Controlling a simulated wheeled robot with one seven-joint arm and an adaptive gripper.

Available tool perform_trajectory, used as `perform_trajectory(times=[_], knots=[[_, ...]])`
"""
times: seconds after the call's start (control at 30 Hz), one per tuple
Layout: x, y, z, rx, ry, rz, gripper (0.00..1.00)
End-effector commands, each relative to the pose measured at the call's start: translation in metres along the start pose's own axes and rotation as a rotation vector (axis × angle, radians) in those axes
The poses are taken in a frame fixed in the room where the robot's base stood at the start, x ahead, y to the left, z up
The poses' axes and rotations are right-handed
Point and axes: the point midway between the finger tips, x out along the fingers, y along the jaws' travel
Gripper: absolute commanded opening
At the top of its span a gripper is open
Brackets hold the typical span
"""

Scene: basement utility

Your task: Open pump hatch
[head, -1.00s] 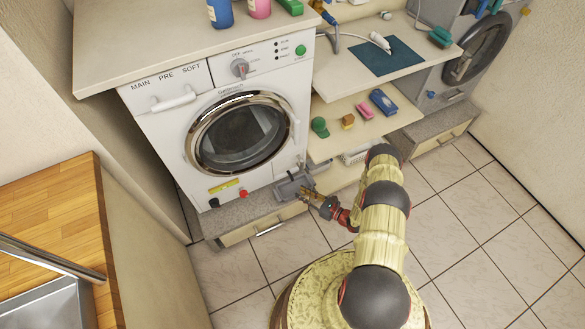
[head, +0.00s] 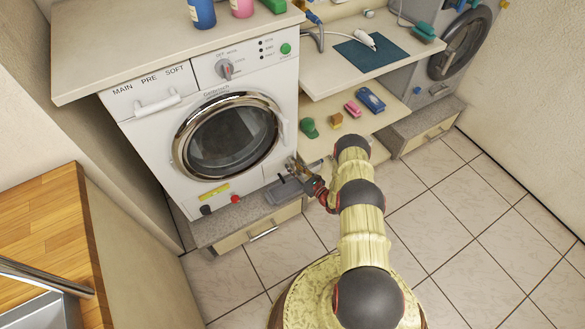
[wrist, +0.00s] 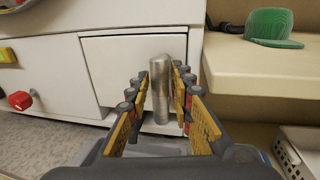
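The pump hatch (wrist: 122,72) is a white square panel low on the front of the washing machine, at its right side, and looks closed in the wrist view. A vertical rounded metal handle (wrist: 160,88) stands at its right edge. My gripper (wrist: 163,92) is open, with one yellow-padded finger on each side of the handle; I cannot tell whether either touches it.
The washing machine (head: 150,140) stands on a plinth with a drawer (head: 258,232). A grey tray (head: 284,190) lies below the gripper. A red knob (wrist: 22,101) is left of the hatch. A shelf (wrist: 260,75) with a green object (wrist: 272,27) is close at right. The tiled floor is clear.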

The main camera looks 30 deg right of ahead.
Motion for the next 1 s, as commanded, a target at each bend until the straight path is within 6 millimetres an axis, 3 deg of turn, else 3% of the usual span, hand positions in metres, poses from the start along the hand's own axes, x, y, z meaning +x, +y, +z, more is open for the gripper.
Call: perform_trajectory(times=[0.3,0.7,1.0], knots=[[0.0032,0.0002,0.0005,0.0,0.0,0.0,0.22],[0.003,0.0002,0.0004,0.0,0.0,0.0,0.0],[0.003,0.0003,0.0003,0.0,0.0,0.0,0.0]])
